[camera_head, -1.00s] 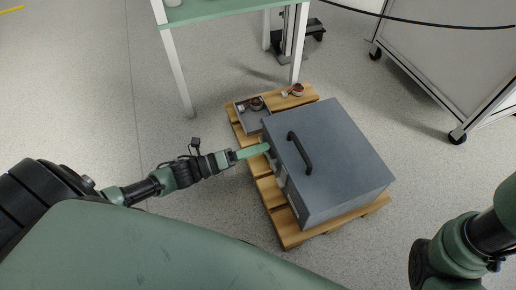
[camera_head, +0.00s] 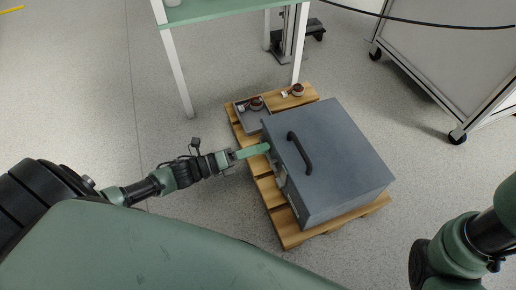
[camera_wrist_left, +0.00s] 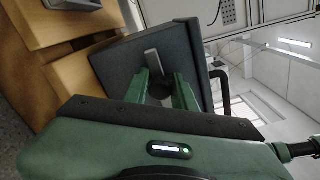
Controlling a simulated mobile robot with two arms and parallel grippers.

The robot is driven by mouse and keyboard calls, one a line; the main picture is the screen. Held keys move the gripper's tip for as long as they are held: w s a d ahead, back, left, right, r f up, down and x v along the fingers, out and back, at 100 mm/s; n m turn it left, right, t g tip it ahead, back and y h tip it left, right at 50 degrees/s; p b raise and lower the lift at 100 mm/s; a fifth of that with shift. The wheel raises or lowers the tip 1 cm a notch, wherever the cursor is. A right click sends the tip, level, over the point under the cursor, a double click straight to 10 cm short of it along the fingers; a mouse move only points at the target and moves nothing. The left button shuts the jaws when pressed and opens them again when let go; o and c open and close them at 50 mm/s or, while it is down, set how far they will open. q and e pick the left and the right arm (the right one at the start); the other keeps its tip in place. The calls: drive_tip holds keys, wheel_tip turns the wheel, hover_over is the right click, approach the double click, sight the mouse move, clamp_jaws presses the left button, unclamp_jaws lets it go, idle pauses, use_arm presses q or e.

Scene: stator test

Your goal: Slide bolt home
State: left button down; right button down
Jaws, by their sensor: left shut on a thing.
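A grey metal box (camera_head: 325,155) with a dark handle (camera_head: 300,151) on its lid stands on a wooden pallet. My left gripper (camera_head: 264,148) reaches its left side near the far corner. In the left wrist view its green fingers (camera_wrist_left: 162,88) are shut on a dark round knob (camera_wrist_left: 159,92), which seems to be the bolt's. A pale metal bar (camera_wrist_left: 151,60) shows just beyond the fingertips against the box. The fingers hide much of the bolt, and I cannot tell how far it is slid. My right gripper is out of view.
The pallet (camera_head: 292,240) also bears a grey tray (camera_head: 243,118) with small parts and a copper-coloured part (camera_head: 298,90) beyond the box. A green-topped table (camera_head: 225,12) stands behind. A wheeled grey cabinet (camera_head: 455,50) is at the right. Floor left of the pallet is clear.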

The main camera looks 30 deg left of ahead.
sight(268, 158)
use_arm(q)
drive_tip(key=shift+s+d+r+p, duration=0.15)
drive_tip(key=shift+s+d+p, duration=0.9)
drive_tip(key=shift+p, duration=0.1)
drive_tip(key=shift+s+d, duration=0.15)
drive_tip(key=shift+d, duration=0.1)
drive_tip(key=shift+f, duration=0.25)
drive_tip(key=c, duration=1.3)
unclamp_jaws()
